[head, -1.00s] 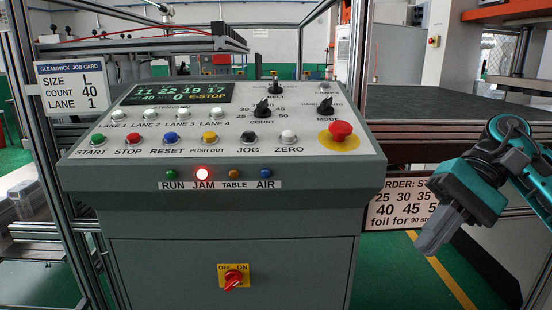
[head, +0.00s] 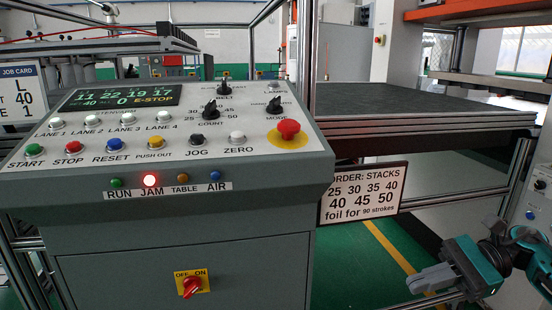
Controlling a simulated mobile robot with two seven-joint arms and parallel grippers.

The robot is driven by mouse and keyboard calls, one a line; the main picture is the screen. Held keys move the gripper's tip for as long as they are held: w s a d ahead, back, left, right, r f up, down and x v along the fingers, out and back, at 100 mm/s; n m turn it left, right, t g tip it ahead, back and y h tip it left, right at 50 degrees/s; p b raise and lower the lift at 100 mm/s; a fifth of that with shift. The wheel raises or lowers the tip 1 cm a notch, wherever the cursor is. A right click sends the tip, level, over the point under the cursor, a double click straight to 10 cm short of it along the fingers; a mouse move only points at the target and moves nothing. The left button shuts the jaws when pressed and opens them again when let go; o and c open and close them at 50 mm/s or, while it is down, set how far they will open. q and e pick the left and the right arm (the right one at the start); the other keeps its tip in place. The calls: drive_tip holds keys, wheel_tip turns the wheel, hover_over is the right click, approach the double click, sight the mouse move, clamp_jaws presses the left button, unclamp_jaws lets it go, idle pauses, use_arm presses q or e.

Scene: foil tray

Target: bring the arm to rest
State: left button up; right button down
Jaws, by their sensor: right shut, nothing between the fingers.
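My right gripper (head: 432,278) is at the lower right of the head view, its fingers pointing left and closed together with nothing between them. It hangs in front of the green floor, apart from the control console (head: 180,240) and below the order sign (head: 362,193). My right arm comes in from the right edge. My left gripper is not in view.
The console carries a red mushroom button (head: 289,129), knobs, coloured push buttons and a display (head: 123,97) reading E-STOP. The red JAM lamp (head: 151,180) is lit. A dark table (head: 430,108) stands behind. Open floor lies between the console and my gripper.

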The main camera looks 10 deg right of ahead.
drive_tip(key=w+d+r+m+t+h, duration=0.1)
drive_tip(key=w+d+r+m+t, duration=0.35)
drive_tip(key=w+m+t, duration=0.5)
drive_tip(key=w+d+r+m+t+h, duration=0.2)
drive_tip(key=w+d+r+m+t, duration=0.25)
drive_tip(key=m, duration=0.75)
drive_tip(key=w+d+f+m+t+h, duration=0.1)
drive_tip(key=d+f+m+h, duration=0.2)
drive_tip(key=d+m+h, duration=0.8)
drive_tip(key=w+d+f+m+h, duration=0.2)
drive_tip(key=d+m+h, duration=0.3)
drive_tip(key=m, duration=1.2)
drive_tip(key=s+a+f+g+y, duration=0.1)
drive_tip(key=s+a+f, duration=0.3)
drive_tip(key=a+f, duration=0.55)
drive_tip(key=s+a+f+g+y, duration=0.2)
drive_tip(key=s+a+f, duration=0.2)
drive_tip(key=a+f, duration=0.55)
drive_tip(key=s+a+f+m+g+y, duration=0.1)
drive_tip(key=s+a+f+m, duration=0.1)
drive_tip(key=s+a+f, duration=0.4)
drive_tip(key=s+a+f+m+g+y, duration=0.1)
drive_tip(key=s+a+f, duration=0.4)
drive_tip(key=s+a, duration=0.8)
drive_tip(key=shift+a+f+m+g+y, duration=0.3)
drive_tip(key=shift+f+m+y, duration=0.1)
drive_tip(key=shift+m, duration=0.15)
